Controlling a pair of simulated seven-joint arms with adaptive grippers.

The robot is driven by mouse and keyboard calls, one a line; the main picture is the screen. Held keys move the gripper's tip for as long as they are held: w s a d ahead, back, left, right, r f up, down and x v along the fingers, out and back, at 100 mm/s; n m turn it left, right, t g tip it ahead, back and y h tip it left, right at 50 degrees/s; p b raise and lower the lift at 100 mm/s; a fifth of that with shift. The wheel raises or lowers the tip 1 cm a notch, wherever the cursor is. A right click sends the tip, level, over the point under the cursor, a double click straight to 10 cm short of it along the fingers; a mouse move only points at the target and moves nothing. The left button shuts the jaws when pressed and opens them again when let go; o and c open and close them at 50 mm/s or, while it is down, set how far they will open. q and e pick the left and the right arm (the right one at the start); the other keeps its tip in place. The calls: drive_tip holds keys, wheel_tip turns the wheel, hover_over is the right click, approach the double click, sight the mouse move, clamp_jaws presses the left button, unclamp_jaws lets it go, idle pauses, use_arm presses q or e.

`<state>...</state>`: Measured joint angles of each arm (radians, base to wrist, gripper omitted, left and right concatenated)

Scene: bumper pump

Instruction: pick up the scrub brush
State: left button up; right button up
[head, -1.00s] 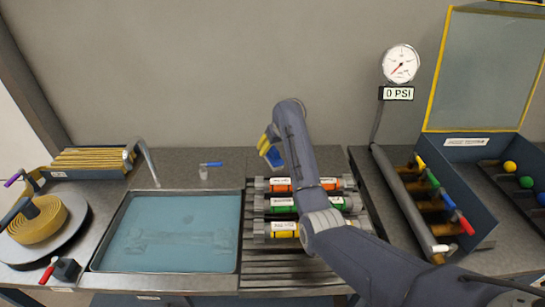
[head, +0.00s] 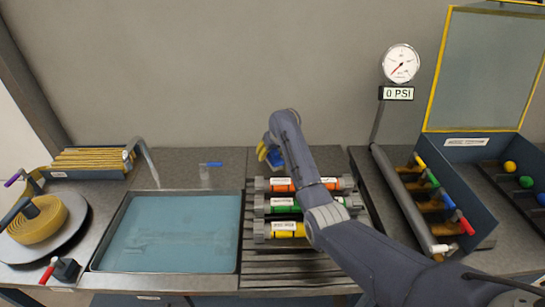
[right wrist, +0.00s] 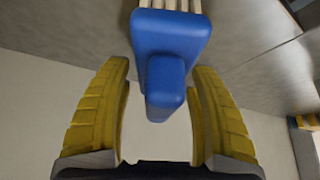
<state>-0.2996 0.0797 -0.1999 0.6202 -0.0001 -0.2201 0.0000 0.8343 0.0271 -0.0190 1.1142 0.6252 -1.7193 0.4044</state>
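The scrub brush has a blue body with a blue grip and pale bristles. In the right wrist view the brush (right wrist: 168,35) is at the top centre, with its grip pointing down between my yellow fingers. In the head view the brush (head: 275,158) is a small blue patch behind the tubes, partly hidden by my right arm. My right gripper (head: 266,149) is at the brush. In the right wrist view the right gripper (right wrist: 160,90) is open, with a finger on each side of the grip and gaps visible. My left gripper is not in view.
Tubes with orange, green and yellow bands (head: 285,229) lie on a slatted rack in front of the brush, below my right arm. A water basin (head: 240,215) is to the left. A valve manifold (head: 400,190) and gauge (head: 401,63) stand to the right.

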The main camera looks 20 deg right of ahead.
drive_tip(key=c, duration=1.2)
drive_tip(key=shift+r, duration=0.1)
wheel_tip(320, 180, up, 20)
